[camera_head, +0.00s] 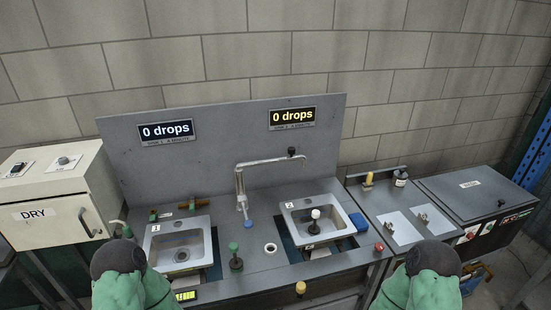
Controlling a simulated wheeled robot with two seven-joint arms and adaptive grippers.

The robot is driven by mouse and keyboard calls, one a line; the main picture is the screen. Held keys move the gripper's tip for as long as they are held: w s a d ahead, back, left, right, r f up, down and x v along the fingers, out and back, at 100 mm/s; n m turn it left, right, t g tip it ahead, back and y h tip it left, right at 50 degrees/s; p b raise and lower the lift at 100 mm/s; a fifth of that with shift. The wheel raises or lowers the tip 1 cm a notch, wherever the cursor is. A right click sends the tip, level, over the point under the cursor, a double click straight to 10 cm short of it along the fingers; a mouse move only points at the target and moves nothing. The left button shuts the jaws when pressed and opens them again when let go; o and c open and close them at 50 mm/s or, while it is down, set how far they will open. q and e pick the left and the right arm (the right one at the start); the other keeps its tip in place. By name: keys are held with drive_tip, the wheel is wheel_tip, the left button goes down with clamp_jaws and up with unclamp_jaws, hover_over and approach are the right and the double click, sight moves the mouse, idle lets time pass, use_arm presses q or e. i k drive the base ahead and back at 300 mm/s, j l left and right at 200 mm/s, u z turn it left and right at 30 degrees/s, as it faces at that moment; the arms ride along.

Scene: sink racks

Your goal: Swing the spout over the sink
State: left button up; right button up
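A grey metal spout (268,163) tops an upright pipe (240,190) that stands between two sinks. The spout points right, with a black knob (291,152) near its end. In the picture its end lies behind the right sink (339,234); I cannot tell its exact height or depth over the basin. The left sink (197,264) is square steel with a drain showing. A black-stemmed item with a white ball (315,214) stands at the right sink. My two green arms with dark rounded parts show at the bottom left and bottom right; no gripper fingers are visible.
A blue block (358,222) sits by the right sink. A green knob (234,247) and white ring (270,248) are between the sinks. A backboard (220,150) rises behind. A DRY cabinet (54,205) stands left, a dark lidded unit (475,205) right.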

sight(291, 150)
drive_tip(key=i+l+u, duration=0.2)
drive_tip(key=l+u, duration=0.15)
drive_tip(key=i+l+u, duration=0.15)
drive_tip(key=l+u, duration=0.5)
drive_tip(key=l, duration=0.2)
drive_tip(key=i, duration=0.05)
